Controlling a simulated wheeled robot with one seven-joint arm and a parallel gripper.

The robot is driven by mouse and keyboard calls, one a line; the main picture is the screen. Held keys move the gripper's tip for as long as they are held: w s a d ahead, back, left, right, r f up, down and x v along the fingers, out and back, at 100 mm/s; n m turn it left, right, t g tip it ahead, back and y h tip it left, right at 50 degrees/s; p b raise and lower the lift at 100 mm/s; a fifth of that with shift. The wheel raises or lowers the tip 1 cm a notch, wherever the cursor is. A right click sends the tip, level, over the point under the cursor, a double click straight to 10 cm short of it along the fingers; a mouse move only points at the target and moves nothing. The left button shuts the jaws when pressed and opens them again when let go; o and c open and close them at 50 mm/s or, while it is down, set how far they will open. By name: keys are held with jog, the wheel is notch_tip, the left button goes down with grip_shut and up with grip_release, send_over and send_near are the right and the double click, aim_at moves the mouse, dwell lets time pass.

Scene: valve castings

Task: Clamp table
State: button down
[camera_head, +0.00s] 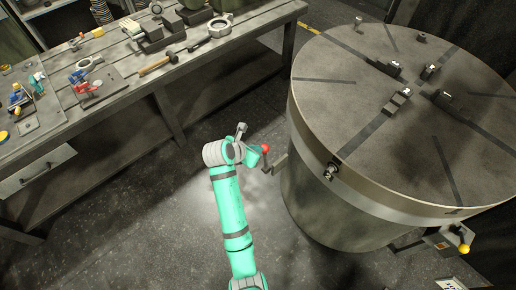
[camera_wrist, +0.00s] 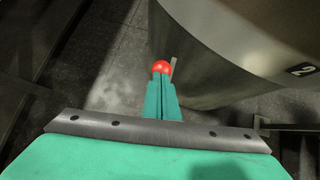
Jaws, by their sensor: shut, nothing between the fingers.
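The large round table (camera_head: 330,85) stands at the right, with a dark slotted top and a metal drum below. A crank-like lever (camera_head: 278,163) with a red ball knob (camera_head: 265,148) sticks out at the drum's left side. My gripper (camera_head: 257,153) is at this knob. In the wrist view my gripper (camera_wrist: 162,85) has its teal fingers together, with the red knob (camera_wrist: 161,67) just beyond the tips, not between them. Whether the tips touch the knob cannot be told. Most of the lever is hidden there; the drum (camera_wrist: 205,65) fills the upper right.
A workbench (camera_head: 110,85) with a hammer (camera_head: 157,65), a ring-shaped casting (camera_head: 220,26) and other tools runs along the left. Small clamp blocks (camera_head: 397,101) sit on the table top. The floor between is clear.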

jog(key=d+r+v, duration=0.1)
jog(key=v, duration=1)
jog(key=shift+r, duration=0.45)
jog(key=shift+w+d, duration=0.1)
jog(key=shift+w, duration=0.05)
